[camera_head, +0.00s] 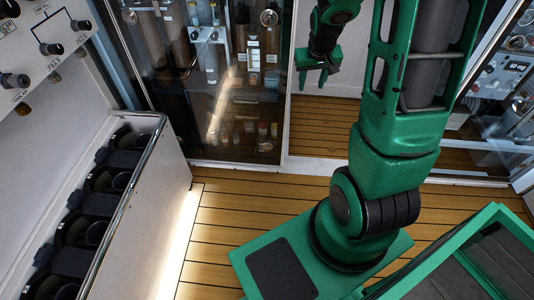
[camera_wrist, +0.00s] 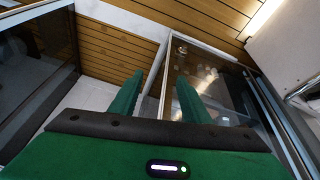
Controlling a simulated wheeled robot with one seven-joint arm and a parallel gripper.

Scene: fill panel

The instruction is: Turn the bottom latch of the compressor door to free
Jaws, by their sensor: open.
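The glass door (camera_head: 180,110) of a tall cabinet stands at the back left in the head view, upright and seemingly closed. Cylinders and bottles show behind its glass. A round metal fitting (camera_head: 269,18) sits high on its right side. In the wrist view, a glass door (camera_wrist: 212,78) lies right of centre, with a small metal knob-like latch (camera_wrist: 182,50) near its floor-side corner. I cannot tell which way the latch is turned. My gripper (camera_head: 312,82) is open and empty, right of the cabinet and apart from it. Its two fingers (camera_wrist: 158,92) show in the wrist view, short of the latch.
A white console with black knobs (camera_head: 56,49) and a bin of black parts (camera_head: 110,175) stand at left. Another glass-fronted cabinet (camera_head: 505,85) is at right. The plank floor (camera_head: 225,215) is clear before the glass door. The recess (camera_head: 320,125) behind my gripper looks empty.

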